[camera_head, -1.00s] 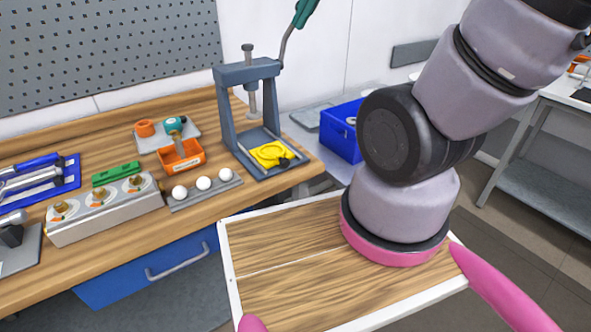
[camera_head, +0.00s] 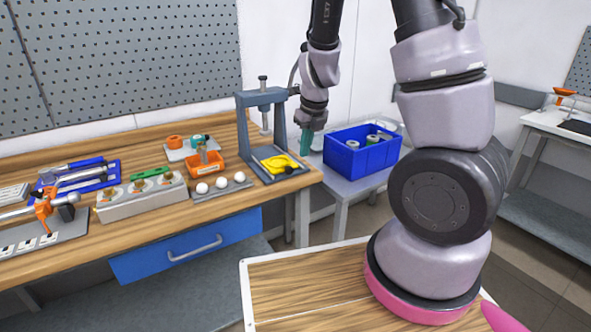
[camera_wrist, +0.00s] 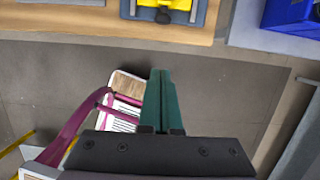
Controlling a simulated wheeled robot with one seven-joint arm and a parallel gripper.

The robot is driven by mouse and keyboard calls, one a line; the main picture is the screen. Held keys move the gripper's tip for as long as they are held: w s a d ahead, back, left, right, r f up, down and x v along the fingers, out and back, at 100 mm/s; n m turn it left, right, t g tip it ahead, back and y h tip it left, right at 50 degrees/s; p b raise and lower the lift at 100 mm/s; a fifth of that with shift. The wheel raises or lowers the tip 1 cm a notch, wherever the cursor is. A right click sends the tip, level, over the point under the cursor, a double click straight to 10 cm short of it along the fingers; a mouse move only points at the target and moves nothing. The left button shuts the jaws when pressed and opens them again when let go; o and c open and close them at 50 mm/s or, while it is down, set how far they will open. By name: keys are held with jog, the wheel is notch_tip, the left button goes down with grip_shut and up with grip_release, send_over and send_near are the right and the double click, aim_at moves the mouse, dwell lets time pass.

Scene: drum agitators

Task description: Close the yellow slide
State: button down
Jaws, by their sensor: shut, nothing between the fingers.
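The yellow slide (camera_head: 277,163) lies on the grey base of the bench press (camera_head: 263,97), a small dark knob at its front right. In the wrist view, the slide (camera_wrist: 178,4) is cut off at the top edge, and the knob (camera_wrist: 163,16) faces the bench's front edge. My gripper (camera_head: 305,153), with dark green fingers, points down just right of the press, beside its right post in the picture. In the wrist view, its fingers (camera_wrist: 160,72) are together with nothing between them and apart from the slide. How far the slide is out is hard to tell.
A blue bin (camera_head: 350,160) with rolls stands on a side table right of the press. White balls on a grey tray (camera_head: 222,189) and an orange box (camera_head: 203,168) lie left of it. Floor (camera_wrist: 235,90) shows in front of the bench.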

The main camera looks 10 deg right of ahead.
aim_at(278, 162)
jog(key=shift+w+a+f, duration=0.35)
jog(key=shift+w+f, duration=0.6)
jog(key=shift+f, duration=0.55)
jog(key=shift+w+a+f, duration=0.3)
jog(key=shift+w+f, duration=0.7)
jog(key=shift+f, duration=0.55)
jog(key=shift+w+a+f, duration=0.35)
jog(key=shift+w+f, duration=0.6)
jog(key=shift+f, duration=0.55)
jog(key=w+a, duration=0.1)
jog(key=w, duration=0.2)
jog(key=w+a, duration=0.1)
jog(key=w, duration=0.2)
jog(key=w+a, duration=0.1)
jog(key=w, duration=0.2)
jog(key=shift+w+r, duration=0.1)
jog(key=shift+w, duration=0.1)
